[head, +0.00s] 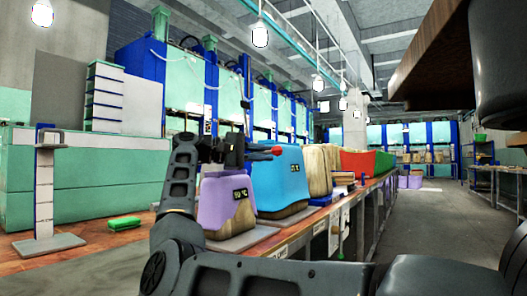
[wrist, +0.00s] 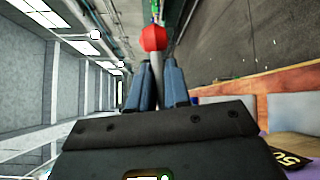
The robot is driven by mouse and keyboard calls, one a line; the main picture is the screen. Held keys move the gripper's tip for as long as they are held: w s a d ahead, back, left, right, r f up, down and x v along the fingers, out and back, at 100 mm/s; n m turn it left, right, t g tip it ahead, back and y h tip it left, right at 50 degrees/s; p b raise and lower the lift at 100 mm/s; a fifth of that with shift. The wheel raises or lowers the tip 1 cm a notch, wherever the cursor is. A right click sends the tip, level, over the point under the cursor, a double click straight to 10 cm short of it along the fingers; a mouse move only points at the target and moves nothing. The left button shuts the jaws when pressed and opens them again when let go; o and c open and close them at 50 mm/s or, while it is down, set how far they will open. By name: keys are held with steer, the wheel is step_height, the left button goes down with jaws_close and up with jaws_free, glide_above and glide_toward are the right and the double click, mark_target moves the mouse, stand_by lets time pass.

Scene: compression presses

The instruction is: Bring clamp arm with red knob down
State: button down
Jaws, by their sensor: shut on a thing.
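The red knob (wrist: 154,38) shows in the wrist view just past my fingertips, at the end of a pale shaft of the clamp arm (wrist: 157,66). My gripper (wrist: 155,85) has a finger on each side of this shaft and is shut on it.
A bench (head: 300,240) carries the blocks in a row, with wooden, red and green ones farther back. Tall presses (head: 185,75) stand behind. The floor aisle (head: 425,220) at right is clear.

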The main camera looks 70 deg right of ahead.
stand_by(0.3)
steer(key=c, duration=1.2)
jaws_free()
steer(key=shift+w, duration=0.1)
steer(key=p+v, duration=0.2)
steer(key=v, duration=0.5)
steer(key=shift+w+a, duration=0.25)
